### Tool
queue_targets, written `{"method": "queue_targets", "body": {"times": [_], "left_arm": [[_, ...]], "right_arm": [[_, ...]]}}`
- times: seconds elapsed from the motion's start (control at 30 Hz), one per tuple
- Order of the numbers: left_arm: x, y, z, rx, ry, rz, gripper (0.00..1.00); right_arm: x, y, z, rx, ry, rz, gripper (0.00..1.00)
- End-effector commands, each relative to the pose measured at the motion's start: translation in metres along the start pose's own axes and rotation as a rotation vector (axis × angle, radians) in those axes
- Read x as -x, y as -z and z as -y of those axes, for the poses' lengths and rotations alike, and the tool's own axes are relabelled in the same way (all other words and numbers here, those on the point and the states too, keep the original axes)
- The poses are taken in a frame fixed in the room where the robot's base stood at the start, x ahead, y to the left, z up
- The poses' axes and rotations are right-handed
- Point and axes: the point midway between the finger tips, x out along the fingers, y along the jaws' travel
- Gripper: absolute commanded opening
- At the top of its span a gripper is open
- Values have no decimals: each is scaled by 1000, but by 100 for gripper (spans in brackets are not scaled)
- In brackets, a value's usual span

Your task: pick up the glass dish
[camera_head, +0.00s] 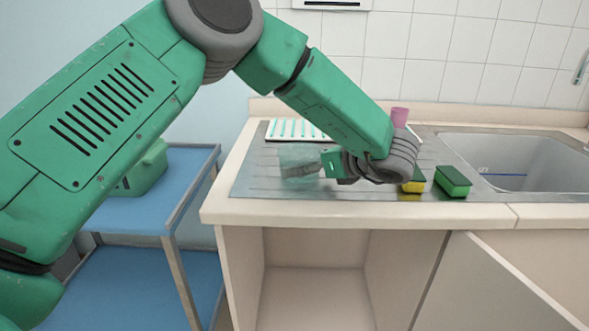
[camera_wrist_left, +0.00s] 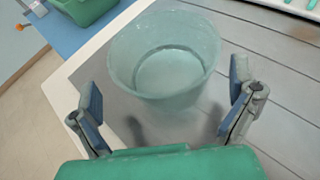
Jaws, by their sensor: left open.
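The glass dish (camera_head: 300,155) is a pale, see-through round vessel standing upright on the metal drainboard, near its left edge. In the left wrist view the glass dish (camera_wrist_left: 165,52) sits just ahead of my gripper, its open top facing up. My left gripper (camera_head: 300,168) reaches in from the right side of the dish in the head view. In the wrist view the left gripper (camera_wrist_left: 168,104) is open, with one finger on each side of the dish's near part. I see a gap at each finger. My right gripper is not in view.
A sink (camera_head: 510,160) lies to the right. Two green-and-yellow sponges, one at the front (camera_head: 453,181), and a pink cup (camera_head: 399,117) are near my wrist. A white rack (camera_head: 290,130) lies behind the dish. A blue cart (camera_head: 190,190) with a green container (camera_head: 145,172) stands left.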

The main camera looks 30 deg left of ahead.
Motion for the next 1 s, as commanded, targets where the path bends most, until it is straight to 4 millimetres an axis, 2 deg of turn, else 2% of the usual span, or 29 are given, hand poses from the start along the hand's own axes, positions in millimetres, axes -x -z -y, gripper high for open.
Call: {"method": "queue_targets", "body": {"times": [0.17,0.5,0.7,0.77,0.83,0.87,1.0], "left_arm": [[0,2,2,-2,2,8,100],[-57,7,2,1,1,-4,100],[-56,6,2,1,2,-2,100],[-53,6,3,0,2,1,82],[-51,7,4,-1,3,3,58],[-50,7,4,-1,3,4,52],[-47,6,5,-2,3,7,51]], "right_arm": [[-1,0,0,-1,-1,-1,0],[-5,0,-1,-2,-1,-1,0],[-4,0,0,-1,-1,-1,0],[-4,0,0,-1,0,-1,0],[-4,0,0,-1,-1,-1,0],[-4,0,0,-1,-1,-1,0],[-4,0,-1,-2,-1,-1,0]]}}
